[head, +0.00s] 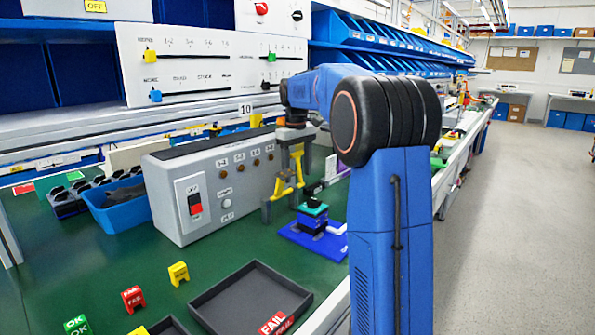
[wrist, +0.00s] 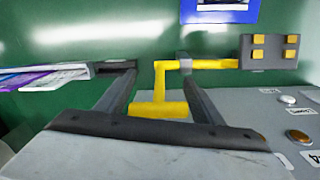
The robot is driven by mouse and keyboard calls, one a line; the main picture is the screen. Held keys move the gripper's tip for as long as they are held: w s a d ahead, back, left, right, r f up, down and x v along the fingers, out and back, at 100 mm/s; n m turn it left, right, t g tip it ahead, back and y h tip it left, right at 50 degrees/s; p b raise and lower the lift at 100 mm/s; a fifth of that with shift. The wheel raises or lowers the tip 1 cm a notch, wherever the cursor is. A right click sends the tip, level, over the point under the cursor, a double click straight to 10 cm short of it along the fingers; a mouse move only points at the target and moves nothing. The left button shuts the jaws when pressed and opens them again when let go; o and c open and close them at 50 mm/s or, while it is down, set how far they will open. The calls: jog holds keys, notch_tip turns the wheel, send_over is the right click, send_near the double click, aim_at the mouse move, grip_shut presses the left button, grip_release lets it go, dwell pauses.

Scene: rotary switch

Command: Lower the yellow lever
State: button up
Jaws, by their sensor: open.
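The yellow lever (head: 287,189) is a crank-shaped bar at the right end of the grey control box (head: 240,200). In the wrist view the lever (wrist: 160,80) runs from a dark bracket (wrist: 270,52) at right, then bends to a crossbar lying between my fingers. My gripper (head: 280,203) points down at the lever, its jaws apart. In the wrist view my gripper (wrist: 150,66) has one finger on each side of the bend, and its right fingertip overlaps the bar. I cannot tell whether it touches.
A blue base with a stacked teal and black part (head: 312,220) stands just right of the lever. A blue bin (head: 120,207) is left of the box. A dark tray (head: 250,298) and several small labelled blocks lie in front on the green bench.

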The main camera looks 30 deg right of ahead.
aim_at(303, 184)
jog(key=c, duration=1.3)
jog(key=s+t, duration=0.1)
jog(key=t, duration=0.1)
jog(key=s+t+y, duration=0.1)
jog(key=t, duration=0.1)
jog(key=shift+d+r+y, duration=0.1)
jog(key=shift+d+y, duration=0.2)
jog(key=shift+d, duration=0.05)
jog(key=t, duration=0.1)
jog(key=s+t+y, duration=0.1)
jog(key=t, duration=0.1)
jog(key=shift+s+d+f+t, duration=0.25)
jog(key=shift+s+f+t, duration=0.05)
jog(key=shift+s+t, duration=0.1)
jog(key=shift+s+d+f+t+y, duration=0.15)
jog(key=shift+s+t+y, duration=0.1)
jog(key=shift+t, duration=0.25)
jog(key=shift+s+f+t+y, duration=0.15)
jog(key=shift+t+y, duration=0.1)
jog(key=shift+t, duration=0.25)
jog(key=shift+s+d+f, duration=0.1)
jog(key=shift+s+f, duration=0.3)
jog(key=shift+f, duration=0.1)
